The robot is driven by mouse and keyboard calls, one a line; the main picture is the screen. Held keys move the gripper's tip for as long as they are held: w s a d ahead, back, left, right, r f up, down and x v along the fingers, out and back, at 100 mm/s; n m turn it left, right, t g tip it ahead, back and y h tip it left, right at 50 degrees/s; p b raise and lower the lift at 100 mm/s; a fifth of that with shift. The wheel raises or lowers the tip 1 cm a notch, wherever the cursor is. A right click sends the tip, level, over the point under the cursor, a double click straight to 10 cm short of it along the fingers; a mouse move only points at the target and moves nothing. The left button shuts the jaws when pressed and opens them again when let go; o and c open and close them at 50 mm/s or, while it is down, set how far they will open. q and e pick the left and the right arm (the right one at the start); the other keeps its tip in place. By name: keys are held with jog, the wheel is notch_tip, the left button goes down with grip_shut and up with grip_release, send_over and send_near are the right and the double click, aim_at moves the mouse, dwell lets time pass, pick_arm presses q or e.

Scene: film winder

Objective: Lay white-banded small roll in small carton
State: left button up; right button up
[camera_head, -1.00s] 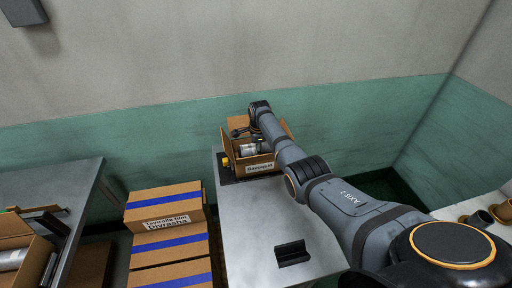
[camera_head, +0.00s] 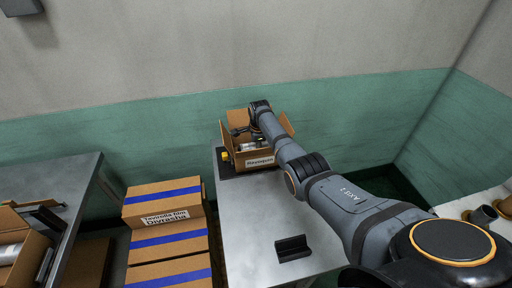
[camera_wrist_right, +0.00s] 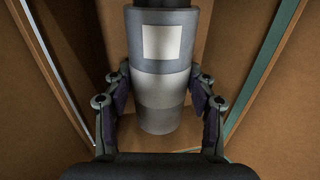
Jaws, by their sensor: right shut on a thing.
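The small carton (camera_head: 258,162) stands open at the far end of the narrow grey table, its flaps spread and a white label on its front. My right gripper (camera_wrist_right: 160,104) is shut on the small roll (camera_wrist_right: 160,75), a grey cylinder with a lighter band and a pale square label. The wrist view shows brown carton walls on both sides of the roll. In the head view the roll (camera_head: 262,140) is mostly hidden by the carton's front wall and my right arm. My left gripper is not in view.
A black cradle (camera_head: 293,248) lies nearer on the same table (camera_head: 245,210). Stacked cartons with blue tape (camera_head: 165,220) stand left of it. Another open carton (camera_head: 30,262) with a light roll is at the lower left. Brown ring-shaped parts (camera_head: 504,206) are at the right.

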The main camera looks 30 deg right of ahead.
jog(key=shift+f+b, duration=0.3)
jog(key=shift+f, duration=0.15)
jog(key=o, duration=1.4)
jog(key=shift+c, duration=0.2)
jog(key=shift+c, duration=1.1)
jog(key=p+v, duration=0.3)
jog(key=w+p+v, duration=0.1)
jog(key=p+v, duration=0.3)
jog(key=shift+w+d+r, duration=0.1)
jog(key=shift+w+r, duration=0.05)
jog(key=shift+w, duration=0.05)
